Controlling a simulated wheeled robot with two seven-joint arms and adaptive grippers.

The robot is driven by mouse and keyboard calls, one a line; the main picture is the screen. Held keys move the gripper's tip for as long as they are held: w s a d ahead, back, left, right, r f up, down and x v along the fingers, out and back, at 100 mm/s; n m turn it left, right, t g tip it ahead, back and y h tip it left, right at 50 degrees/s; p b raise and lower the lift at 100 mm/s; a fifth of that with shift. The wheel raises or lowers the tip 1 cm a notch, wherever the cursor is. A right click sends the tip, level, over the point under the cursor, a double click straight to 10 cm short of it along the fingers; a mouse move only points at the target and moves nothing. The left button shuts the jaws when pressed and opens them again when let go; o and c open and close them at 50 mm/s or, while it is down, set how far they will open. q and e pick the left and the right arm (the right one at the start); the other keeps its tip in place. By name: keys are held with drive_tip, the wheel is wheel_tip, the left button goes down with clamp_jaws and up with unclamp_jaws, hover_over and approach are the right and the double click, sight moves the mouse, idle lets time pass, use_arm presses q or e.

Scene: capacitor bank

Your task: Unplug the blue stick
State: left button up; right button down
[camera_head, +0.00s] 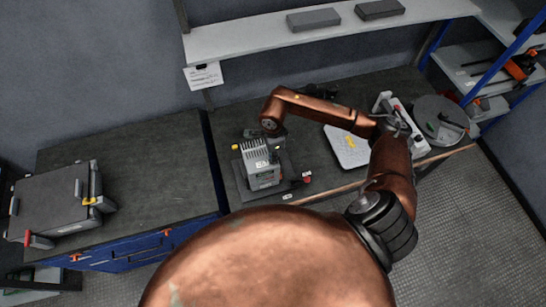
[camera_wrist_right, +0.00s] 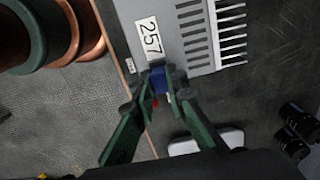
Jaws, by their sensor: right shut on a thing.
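The capacitor bank (camera_head: 262,178) is a grey box with light fins, on a dark base on the workbench. In the right wrist view the bank (camera_wrist_right: 190,25) shows a white label reading 257 and a row of fins. My right gripper (camera_head: 270,136) is over the bank's top in the head view. In the wrist view its green fingers close at the tips (camera_wrist_right: 160,80) on the small blue stick (camera_wrist_right: 158,78), at the bank's edge beside the label. The fingers hide part of the stick, and I cannot tell whether it is still seated. My left gripper is not in view.
A white board with a yellow mark (camera_head: 347,147) and a round grey object (camera_head: 440,120) lie to the right on the bench. A grey case (camera_head: 55,205) stands at the left. A shelf (camera_head: 250,38) runs above.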

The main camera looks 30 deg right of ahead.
drive_tip(key=shift+r, duration=0.2)
drive_tip(key=shift+r+p, duration=1.4)
drive_tip(key=shift+r, duration=1.45)
drive_tip(key=shift+a, duration=0.1)
